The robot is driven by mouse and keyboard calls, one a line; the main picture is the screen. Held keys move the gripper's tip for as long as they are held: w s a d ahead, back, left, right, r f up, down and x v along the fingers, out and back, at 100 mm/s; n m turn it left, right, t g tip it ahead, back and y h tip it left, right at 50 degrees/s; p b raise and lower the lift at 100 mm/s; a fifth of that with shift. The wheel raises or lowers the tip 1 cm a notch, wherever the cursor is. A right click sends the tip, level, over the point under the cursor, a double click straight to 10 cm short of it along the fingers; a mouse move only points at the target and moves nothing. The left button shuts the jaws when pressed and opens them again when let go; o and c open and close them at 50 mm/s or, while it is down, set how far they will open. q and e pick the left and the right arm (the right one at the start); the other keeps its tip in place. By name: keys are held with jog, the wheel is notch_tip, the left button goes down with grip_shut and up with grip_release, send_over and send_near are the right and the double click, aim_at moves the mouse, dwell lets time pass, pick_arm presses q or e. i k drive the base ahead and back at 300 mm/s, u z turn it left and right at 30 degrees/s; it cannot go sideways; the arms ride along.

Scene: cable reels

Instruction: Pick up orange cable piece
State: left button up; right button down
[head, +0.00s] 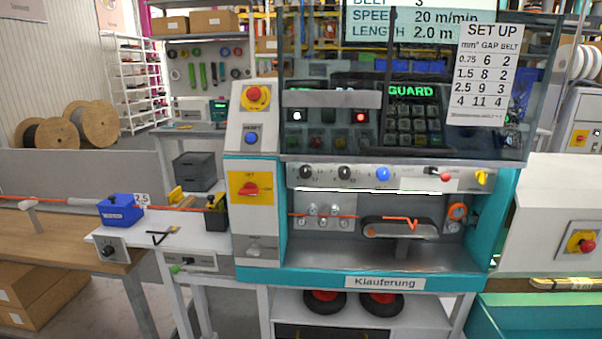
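An orange cable (315,215) runs in from the left, through a blue box (121,210) on the side table, into the open bay of the teal machine. There it passes small rollers (325,210). A thin orange strand with a bent, V-shaped end (410,223) shows at the dark belt unit (399,230) in the bay. I cannot tell whether it is a separate piece or joined to the cable. Neither of my grippers is in view.
A dark clear guard (410,115) covers the machine's upper part. The bay floor (370,262) in front of the belt looks clear. A hex key (161,236) lies on the side table. A red rotary switch (581,242) is at the right.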

aim_at(413, 228)
jog(key=k, duration=1.3)
jog(key=z, duration=0.75)
jog(key=i, duration=0.65)
jog(key=z, duration=0.85)
jog(key=i, duration=0.95)
jog(key=u, duration=0.1)
